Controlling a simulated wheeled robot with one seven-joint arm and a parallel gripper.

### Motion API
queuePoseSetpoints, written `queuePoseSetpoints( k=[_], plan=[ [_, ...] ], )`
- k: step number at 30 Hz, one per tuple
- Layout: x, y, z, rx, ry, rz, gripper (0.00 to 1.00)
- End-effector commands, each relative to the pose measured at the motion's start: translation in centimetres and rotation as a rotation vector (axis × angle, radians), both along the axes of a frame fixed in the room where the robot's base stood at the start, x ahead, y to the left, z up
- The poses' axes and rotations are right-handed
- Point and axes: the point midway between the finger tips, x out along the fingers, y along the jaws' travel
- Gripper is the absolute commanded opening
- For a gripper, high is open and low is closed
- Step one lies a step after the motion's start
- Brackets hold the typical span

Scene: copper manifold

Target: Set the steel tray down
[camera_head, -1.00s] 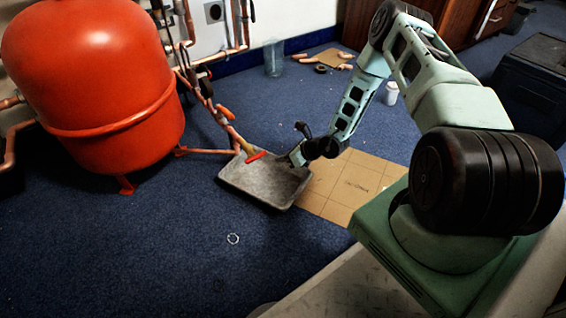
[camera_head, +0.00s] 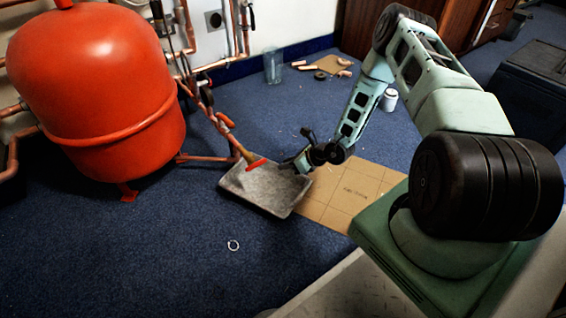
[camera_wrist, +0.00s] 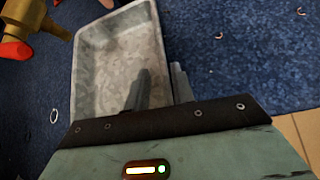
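The steel tray (camera_head: 262,188) is a shallow grey pan at the middle of the head view, below a brass valve with a red handle. It looks empty and roughly level. My gripper (camera_head: 289,166) is at its right rim. In the wrist view the tray (camera_wrist: 105,60) is ahead, and my gripper (camera_wrist: 160,80) has one finger inside the wall and one outside, closed on the rim. Whether the tray's underside touches the floor cannot be told.
A cardboard sheet (camera_head: 352,192) lies right of the tray. A red vessel (camera_head: 95,90) stands left, with copper pipes behind. The brass valve (camera_wrist: 32,22) is close to the tray's left side. A white ring (camera_head: 233,245) lies on the blue carpet, otherwise clear in front.

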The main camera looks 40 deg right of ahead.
Motion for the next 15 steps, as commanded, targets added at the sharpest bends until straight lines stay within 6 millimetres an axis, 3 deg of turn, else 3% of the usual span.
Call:
queuePoseSetpoints(
  k=[1,6,15],
  plan=[
    [-0.7,-0.5,1.4,-0.001,0.001,-0.002,0.24],
    [-3.2,-2.0,3.7,0.001,0.001,-0.002,0.24],
    [-6.2,-3.8,6.0,0.0,-0.001,0.0,0.24]
  ],
)
